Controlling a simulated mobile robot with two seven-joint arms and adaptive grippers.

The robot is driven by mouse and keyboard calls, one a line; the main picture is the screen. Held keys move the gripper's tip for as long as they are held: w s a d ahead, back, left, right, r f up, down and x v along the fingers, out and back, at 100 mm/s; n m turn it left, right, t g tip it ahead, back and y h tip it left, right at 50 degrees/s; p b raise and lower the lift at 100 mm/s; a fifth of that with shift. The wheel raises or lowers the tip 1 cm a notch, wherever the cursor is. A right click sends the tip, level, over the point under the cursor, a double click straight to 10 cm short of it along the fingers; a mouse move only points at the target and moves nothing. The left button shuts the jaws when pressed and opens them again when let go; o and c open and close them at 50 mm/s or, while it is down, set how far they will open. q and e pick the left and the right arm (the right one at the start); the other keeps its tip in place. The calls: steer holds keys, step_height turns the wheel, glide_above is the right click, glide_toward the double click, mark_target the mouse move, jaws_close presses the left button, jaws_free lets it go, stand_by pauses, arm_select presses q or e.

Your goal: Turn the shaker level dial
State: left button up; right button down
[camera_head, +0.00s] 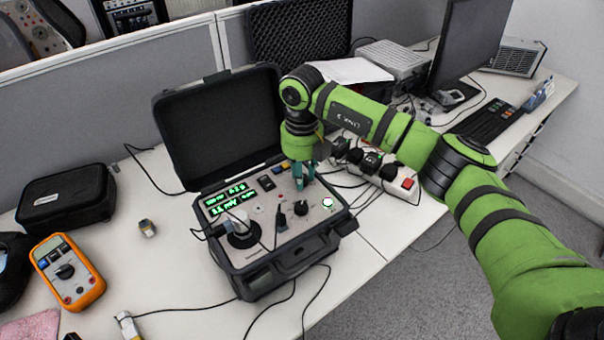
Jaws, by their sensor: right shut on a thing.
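An open black calibrator case (262,290) stands on the desk with its lid up. Its light panel holds green lit displays (231,198), a large round black shaker with a pale top (240,230) at the left, and a black knob (301,208) in front of my gripper. My right gripper (303,182) reaches down to the back right of the panel. Its teal fingers are shut on what seems to be the shaker level dial, which the fingers hide. I cannot tell how far the dial is turned. My left gripper is out of view.
An orange multimeter (68,272) and a black zipped case (66,197) lie to the left. A white power strip (401,183) with plugs stands close right of the case. Cables run across the desk in front. A monitor (470,45) and keyboard (488,120) stand back right.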

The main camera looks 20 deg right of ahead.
steer(key=m, duration=0.5)
steer(key=shift+m+b, duration=0.3)
steer(key=m, duration=1.1)
steer(key=shift+m, duration=0.4)
steer(key=m+p, duration=0.1)
steer(key=m, duration=0.4)
steer(key=c, duration=1.2)
jaws_free()
steer(key=shift+c, duration=0.2)
